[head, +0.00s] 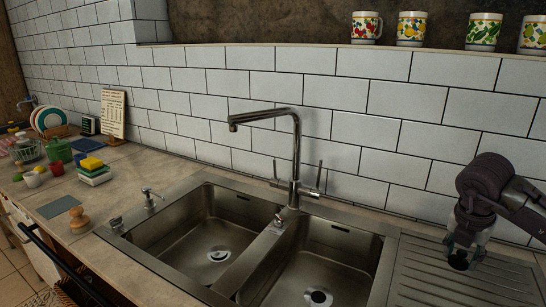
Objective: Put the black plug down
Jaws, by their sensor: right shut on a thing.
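My right gripper (464,250) reaches down from the right over the ribbed steel drainboard (425,280). It is shut on the black plug (459,261), which shows as a small dark round shape between the fingertips. The plug is at or just above the drainboard, and I cannot tell whether it touches it. The fingers hide part of the plug. My left gripper is not in view.
Two empty steel basins, left (200,240) and right (335,262), lie left of the drainboard. A tall faucet (296,150) stands behind them. Patterned mugs (411,28) stand on the ledge above. Sponges (92,165) and dishes crowd the left counter. Most of the drainboard is clear.

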